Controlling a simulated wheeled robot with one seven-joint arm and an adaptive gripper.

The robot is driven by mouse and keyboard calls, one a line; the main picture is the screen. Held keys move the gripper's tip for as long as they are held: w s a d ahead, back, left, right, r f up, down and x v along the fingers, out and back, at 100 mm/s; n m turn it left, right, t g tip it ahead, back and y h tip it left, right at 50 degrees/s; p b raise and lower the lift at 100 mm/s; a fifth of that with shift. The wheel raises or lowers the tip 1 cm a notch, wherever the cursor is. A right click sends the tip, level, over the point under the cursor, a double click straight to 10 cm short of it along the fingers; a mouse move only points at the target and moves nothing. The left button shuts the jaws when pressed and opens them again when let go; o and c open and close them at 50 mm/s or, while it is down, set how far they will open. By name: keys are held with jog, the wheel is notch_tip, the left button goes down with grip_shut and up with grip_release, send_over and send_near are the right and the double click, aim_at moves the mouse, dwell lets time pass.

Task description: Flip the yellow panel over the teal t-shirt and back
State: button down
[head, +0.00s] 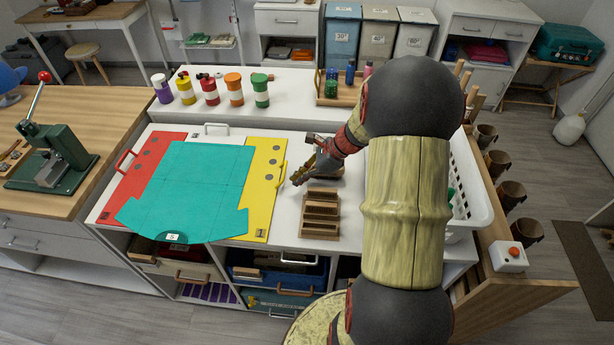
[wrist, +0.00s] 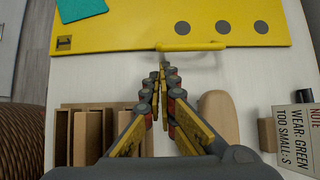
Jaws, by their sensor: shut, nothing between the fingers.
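The teal t-shirt (head: 188,190) lies flat on the white table, spread across the middle of the folding board. The yellow panel (head: 262,190) lies flat at the shirt's right, with grey dots and a yellow handle (head: 282,173) on its right edge. In the wrist view the yellow panel (wrist: 130,24) spans the top, its handle (wrist: 190,46) faces me, and a corner of the t-shirt (wrist: 80,8) shows. My gripper (head: 297,180) is shut and empty, just right of the handle. In the wrist view the gripper's tips (wrist: 163,72) point at the handle, seemingly a little short of it.
A red panel (head: 130,188) with a red handle lies left of the shirt. A wooden slotted rack (head: 320,215) stands close to my gripper. A white basket (head: 470,185) is at the right. Several coloured bottles (head: 235,90) line the back. A note card (wrist: 296,138) lies right of the gripper.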

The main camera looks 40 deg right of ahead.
jog(key=shift+b+x, duration=0.35)
jog(key=shift+x, duration=1.1)
jog(key=shift+r+p, duration=0.2)
jog(key=shift+p, duration=0.15)
jog(key=shift+r+p, duration=0.45)
jog(key=shift+p, duration=0.5)
